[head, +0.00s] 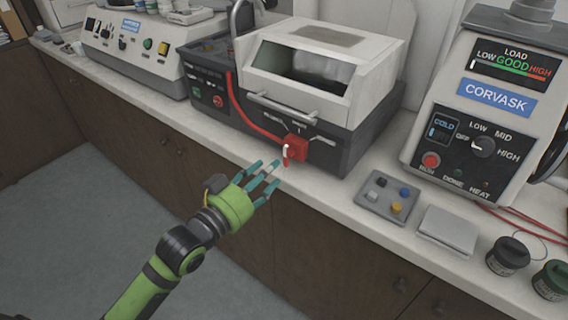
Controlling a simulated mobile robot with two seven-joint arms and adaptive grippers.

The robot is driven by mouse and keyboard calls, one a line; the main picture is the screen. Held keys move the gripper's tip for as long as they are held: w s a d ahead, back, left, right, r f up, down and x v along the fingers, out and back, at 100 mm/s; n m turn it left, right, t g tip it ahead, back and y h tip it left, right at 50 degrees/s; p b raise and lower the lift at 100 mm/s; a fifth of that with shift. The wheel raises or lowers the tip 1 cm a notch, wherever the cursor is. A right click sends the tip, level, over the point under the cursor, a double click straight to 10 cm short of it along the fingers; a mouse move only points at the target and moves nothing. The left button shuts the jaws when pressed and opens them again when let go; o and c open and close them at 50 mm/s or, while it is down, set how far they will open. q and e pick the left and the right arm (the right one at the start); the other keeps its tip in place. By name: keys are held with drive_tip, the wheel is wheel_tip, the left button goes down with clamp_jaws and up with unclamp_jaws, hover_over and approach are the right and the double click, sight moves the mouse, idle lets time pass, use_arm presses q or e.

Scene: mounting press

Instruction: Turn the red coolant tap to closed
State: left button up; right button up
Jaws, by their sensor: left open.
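The red coolant tap (296,147) sits low on the front of the boxy machine (320,78) with a clear-windowed cover. A small white piece and a red tip hang at the tap's left side. A red hose runs from the tap along the machine's front to the left. My left gripper (266,177) is open, its teal fingers spread, just in front of and left of the tap. The fingertips look close to the tap, but I cannot tell whether they touch it. My right gripper is not in view.
A Corvask machine (481,108) with dials stands at the right. Another control box (133,45) stands far left.

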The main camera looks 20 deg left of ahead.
sight(286, 155)
use_arm(q)
drive_tip(key=x, duration=0.6)
drive_tip(key=shift+w+p, duration=0.35)
clamp_jaws()
